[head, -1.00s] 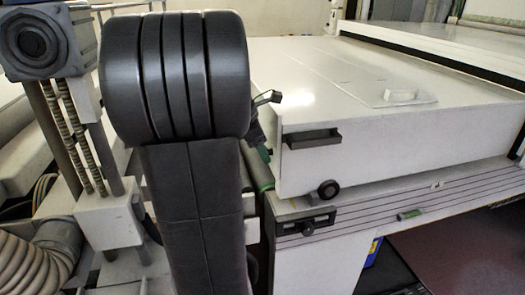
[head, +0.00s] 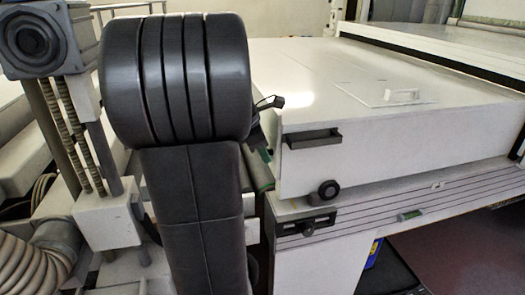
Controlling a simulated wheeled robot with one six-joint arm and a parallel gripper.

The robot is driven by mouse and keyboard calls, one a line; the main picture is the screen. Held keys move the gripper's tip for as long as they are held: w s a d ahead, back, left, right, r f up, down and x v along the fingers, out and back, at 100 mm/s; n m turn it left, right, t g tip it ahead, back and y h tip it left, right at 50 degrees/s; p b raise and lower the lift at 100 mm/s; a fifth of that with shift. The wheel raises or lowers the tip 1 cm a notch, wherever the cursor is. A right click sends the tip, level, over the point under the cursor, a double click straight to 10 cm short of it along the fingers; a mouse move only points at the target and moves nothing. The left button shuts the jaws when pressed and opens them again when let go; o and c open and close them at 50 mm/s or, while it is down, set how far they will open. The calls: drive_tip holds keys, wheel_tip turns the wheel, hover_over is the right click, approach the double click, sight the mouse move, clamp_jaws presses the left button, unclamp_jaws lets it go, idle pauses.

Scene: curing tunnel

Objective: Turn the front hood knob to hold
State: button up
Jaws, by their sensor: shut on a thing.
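The white front hood (head: 400,145) is the large box at the right of the head view, with a dark bar handle (head: 312,139) on its front face. A round black knob (head: 329,190) with a grey centre sits at the hood's lower front edge. I cannot read any mark or setting on it. A small dark angled piece (head: 268,103) juts out past the arm's right edge, left of the hood. I cannot tell what it belongs to.
Below the hood runs a striped grey panel (head: 370,216) with a black latch (head: 305,225) and a small green-windowed fitting (head: 410,215). A ribbed hose (head: 40,265) and a post assembly (head: 105,220) crowd the left.

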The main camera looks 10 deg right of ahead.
drive_tip(key=t+b, duration=0.1)
drive_tip(key=b, duration=0.1)
drive_tip(key=f+t+b, duration=0.1)
drive_tip(key=t+b, duration=0.1)
drive_tip(key=b, duration=0.1)
drive_tip(key=shift+s+m, duration=0.3)
drive_tip(key=shift+m, duration=0.1)
drive_tip(key=t+b, duration=0.2)
drive_tip(key=b, duration=0.2)
drive_tip(key=shift+s+t, duration=0.1)
drive_tip(key=shift+t, duration=0.2)
drive_tip(key=m+t+b, duration=0.1)
drive_tip(key=t+b, duration=0.1)
drive_tip(key=b, duration=0.4)
drive_tip(key=shift+s+f+t+h+b, duration=0.1)
drive_tip(key=shift+t+h+b, duration=0.2)
drive_tip(key=shift+t+b, duration=0.5)
drive_tip(key=shift+b, duration=0.7)
drive_tip(key=shift+r+m+b, duration=0.25)
drive_tip(key=shift+m+b, duration=0.05)
drive_tip(key=shift+b, duration=0.15)
drive_tip(key=o, duration=1)
